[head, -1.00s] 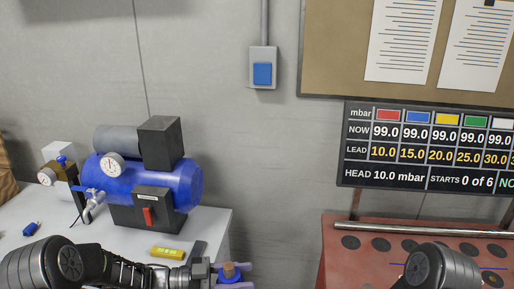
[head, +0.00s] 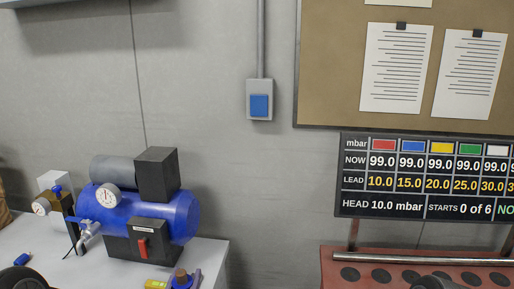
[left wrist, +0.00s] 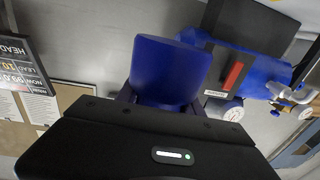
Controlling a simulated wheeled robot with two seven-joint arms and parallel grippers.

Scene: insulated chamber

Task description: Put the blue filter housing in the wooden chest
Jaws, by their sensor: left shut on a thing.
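The blue filter housing (left wrist: 168,72) shows in the left wrist view as a smooth blue body just beyond the dark gripper body. My left gripper (left wrist: 167,98) is shut on it. In the head view, my left gripper (head: 184,283) is at the bottom edge, mostly cut off, near the bench's right end. A brown top and some blue show there. I cannot make out a wooden chest; only a sliver of something brown (head: 4,209) shows at the far left edge.
A blue compressor (head: 170,217) with gauges stands on the pale bench (head: 208,262). A small blue item (head: 22,259) and a yellow one (head: 155,284) lie there. A red rack (head: 330,268) with dark round holes stands right, below a readout board (head: 425,175). A gap separates bench and rack.

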